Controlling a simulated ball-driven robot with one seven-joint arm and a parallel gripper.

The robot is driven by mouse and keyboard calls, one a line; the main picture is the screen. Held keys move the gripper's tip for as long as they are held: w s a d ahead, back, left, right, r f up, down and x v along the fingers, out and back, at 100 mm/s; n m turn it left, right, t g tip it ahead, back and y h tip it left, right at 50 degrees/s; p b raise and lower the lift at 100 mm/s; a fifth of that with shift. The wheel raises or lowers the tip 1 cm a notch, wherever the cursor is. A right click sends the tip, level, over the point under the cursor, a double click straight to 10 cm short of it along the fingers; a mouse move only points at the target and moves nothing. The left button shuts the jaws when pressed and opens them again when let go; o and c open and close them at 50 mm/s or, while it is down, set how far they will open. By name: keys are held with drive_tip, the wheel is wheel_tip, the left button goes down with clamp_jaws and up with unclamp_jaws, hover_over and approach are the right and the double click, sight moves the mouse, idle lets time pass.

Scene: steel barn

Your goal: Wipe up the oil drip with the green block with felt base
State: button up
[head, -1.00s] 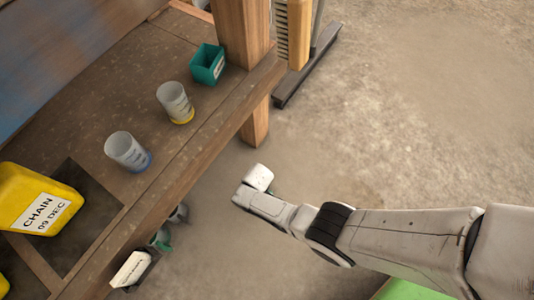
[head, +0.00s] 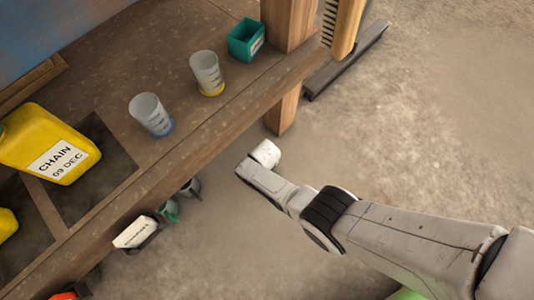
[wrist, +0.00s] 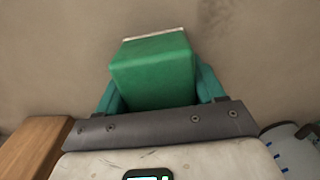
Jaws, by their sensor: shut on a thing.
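In the wrist view my gripper (wrist: 157,88) is shut on the green block (wrist: 152,70), with a teal finger against each side. A thin pale strip, possibly the felt, shows along the block's far edge. Behind it is plain, blurred tan ground. In the head view my arm reaches in from the lower right, its end (head: 264,154) over the floor just off the bench's front edge. The fingers and block are hidden there. I cannot make out an oil drip in either view.
The wooden bench (head: 205,125) fills the left. It carries a yellow CHAIN container (head: 50,145), two clear cups (head: 150,114) (head: 206,72) and a teal box (head: 246,39). A bench leg (head: 283,112) stands near my arm's end. A broom (head: 345,62) is behind. Floor at right is clear.

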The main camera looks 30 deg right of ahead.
drive_tip(key=shift+w+d+r, duration=0.1)
drive_tip(key=shift+w+d, duration=0.15)
drive_tip(key=shift+d, duration=0.7)
drive_tip(key=shift+s+d+p, duration=0.25)
drive_tip(key=shift+s+p, duration=0.25)
drive_tip(key=shift+s, duration=0.3)
drive_tip(key=shift+s+d+p, duration=0.25)
drive_tip(key=shift+s+p, duration=0.25)
drive_tip(key=shift+s, duration=0.25)
drive_tip(key=shift+s+d+f+p, duration=0.15)
drive_tip(key=shift+s+d+p, duration=0.1)
drive_tip(key=shift+s, duration=0.55)
drive_tip(key=shift+s+d+f+p, duration=0.15)
drive_tip(key=shift+s+d+p, duration=0.15)
drive_tip(key=shift+s, duration=0.55)
drive_tip(key=shift+s+d+f+p, duration=0.15)
drive_tip(key=shift+s+d+p, duration=0.1)
drive_tip(key=shift+s, duration=0.55)
drive_tip(key=shift+s+d+r+p, duration=0.15)
drive_tip(key=shift+s+p, duration=0.15)
drive_tip(key=shift+s, duration=0.3)
drive_tip(key=shift+s+d+f+p, duration=0.1)
drive_tip(key=shift+s+d+p, duration=0.15)
drive_tip(key=shift+s, duration=0.35)
drive_tip(key=shift+s+d+r+p, duration=0.1)
drive_tip(key=shift+s+p, duration=0.2)
drive_tip(key=shift+s, duration=0.3)
drive_tip(key=r+p, duration=0.6)
drive_tip(key=shift+w+r, duration=0.15)
drive_tip(key=shift+w, duration=0.2)
